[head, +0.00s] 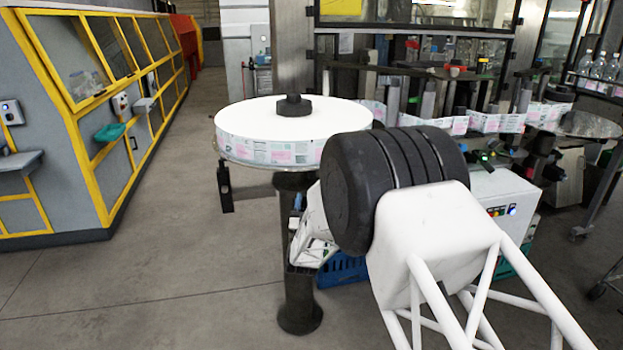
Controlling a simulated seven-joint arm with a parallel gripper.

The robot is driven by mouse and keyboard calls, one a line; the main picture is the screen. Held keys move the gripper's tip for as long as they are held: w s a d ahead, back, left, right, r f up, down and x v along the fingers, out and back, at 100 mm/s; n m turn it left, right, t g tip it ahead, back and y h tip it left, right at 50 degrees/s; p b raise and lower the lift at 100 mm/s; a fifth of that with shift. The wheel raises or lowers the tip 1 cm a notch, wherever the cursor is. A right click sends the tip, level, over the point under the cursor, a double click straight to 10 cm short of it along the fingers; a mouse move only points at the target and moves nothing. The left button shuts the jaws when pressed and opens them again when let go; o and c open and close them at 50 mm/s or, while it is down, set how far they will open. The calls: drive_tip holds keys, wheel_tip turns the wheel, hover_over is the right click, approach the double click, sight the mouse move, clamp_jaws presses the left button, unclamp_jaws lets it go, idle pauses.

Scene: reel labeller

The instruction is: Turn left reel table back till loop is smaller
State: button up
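The left reel table holds a large white label reel (265,120) with a black knob (294,105) at its centre. Printed labels show around the reel's rim. The label web (497,122) runs from behind my arm to the right, past several rollers and posts. My arm's black joint and white links stand in front of the reel's right side. I cannot tell whether anything touches the reel. A slack loop in the web is not clearly visible.
A dark pedestal (298,260) carries the reel. A blue crate (342,271) and a white control box (505,205) stand low behind my arm. A yellow-framed grey machine (75,120) is at left. Open floor lies between it and the reel.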

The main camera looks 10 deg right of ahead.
sight(312, 177)
drive_tip(key=shift+r, duration=0.1)
drive_tip(key=shift+x, duration=3.8)
clamp_jaws()
